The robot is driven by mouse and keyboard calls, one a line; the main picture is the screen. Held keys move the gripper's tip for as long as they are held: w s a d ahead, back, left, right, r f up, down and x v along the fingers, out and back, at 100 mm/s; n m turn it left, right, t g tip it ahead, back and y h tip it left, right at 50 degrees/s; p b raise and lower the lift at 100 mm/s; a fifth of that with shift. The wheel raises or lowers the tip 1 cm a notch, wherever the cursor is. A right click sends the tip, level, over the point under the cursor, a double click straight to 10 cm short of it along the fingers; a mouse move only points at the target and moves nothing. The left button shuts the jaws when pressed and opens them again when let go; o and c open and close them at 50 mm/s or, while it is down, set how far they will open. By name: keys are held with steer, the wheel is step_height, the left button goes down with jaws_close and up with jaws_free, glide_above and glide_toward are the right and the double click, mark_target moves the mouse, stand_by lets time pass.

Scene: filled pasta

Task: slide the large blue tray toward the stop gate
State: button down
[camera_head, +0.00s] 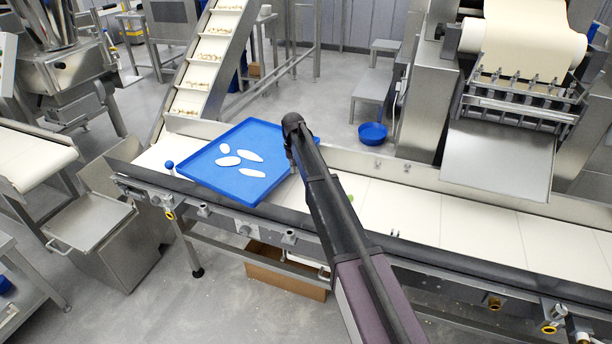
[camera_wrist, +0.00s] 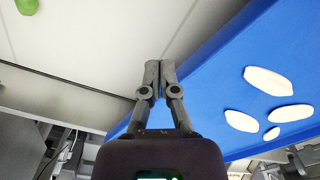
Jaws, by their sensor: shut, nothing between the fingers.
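The large blue tray (camera_head: 205,172) lies flat on the pale conveyor belt, toward its left end, with several white oval pieces on it. It also shows in the wrist view (camera_wrist: 220,85), filling the right side. My gripper (camera_wrist: 160,68) is shut and empty, its fingertips at the tray's edge. In the head view my arm reaches to the tray's right side and hides part of that edge. I cannot tell whether the fingers touch the tray. A blue ball knob (camera_head: 169,165) stands at the belt's front left; I cannot make out a stop gate clearly.
The belt (camera_head: 410,213) is mostly bare to the right, with a small green item (camera_wrist: 26,6) on it. Metal rails edge the belt. An inclined conveyor (camera_head: 205,65) rises behind the tray. A dough-sheet machine (camera_head: 520,110) stands over the belt at right.

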step_height(320, 180, up, 5)
steer(key=p, duration=0.4)
stand_by(0.4)
steer(key=s+d+r+p, duration=0.1)
steer(key=s+d, duration=0.7)
steer(key=s, duration=0.4)
steer(key=s+d+r+m+p, duration=0.1)
steer(key=s+d+p, duration=0.1)
steer(key=s+d, duration=0.7)
steer(key=s+d+r+m+p, duration=0.1)
steer(key=s+d, duration=0.7)
steer(key=s, duration=0.8)
steer(key=shift+s+d+r, duration=0.25)
steer(key=shift+d+r, duration=0.05)
steer(key=shift+r, duration=0.25)
